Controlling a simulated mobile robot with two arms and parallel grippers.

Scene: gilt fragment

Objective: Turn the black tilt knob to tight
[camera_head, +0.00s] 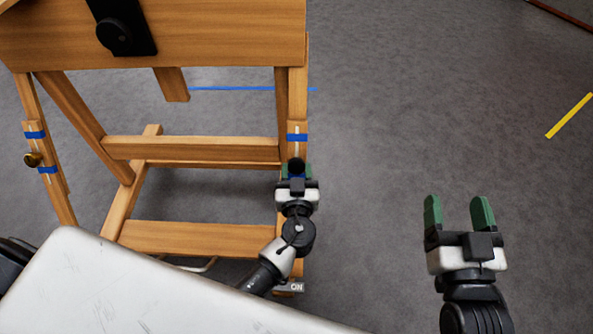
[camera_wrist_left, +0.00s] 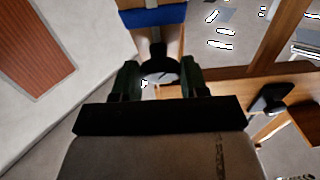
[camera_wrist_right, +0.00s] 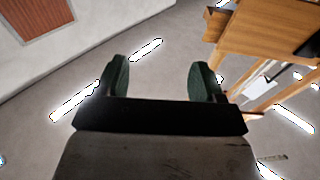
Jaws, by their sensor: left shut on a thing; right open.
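A black knob (camera_head: 296,165) sits on the right-hand post of a wooden easel, by blue tape. My left gripper (camera_head: 297,174) is at this knob and shut on it. In the left wrist view the round knob (camera_wrist_left: 160,69) lies between the green fingers (camera_wrist_left: 161,80), with a blue band on the post above it. The fingers and hand hide part of the knob, and I cannot read its setting. My right gripper (camera_head: 458,214) is open and empty, away to the right over the floor; the right wrist view shows bare floor between its fingers (camera_wrist_right: 161,80).
The wooden easel (camera_head: 190,150) fills the left and middle. A small ON label (camera_head: 296,287) shows low down.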

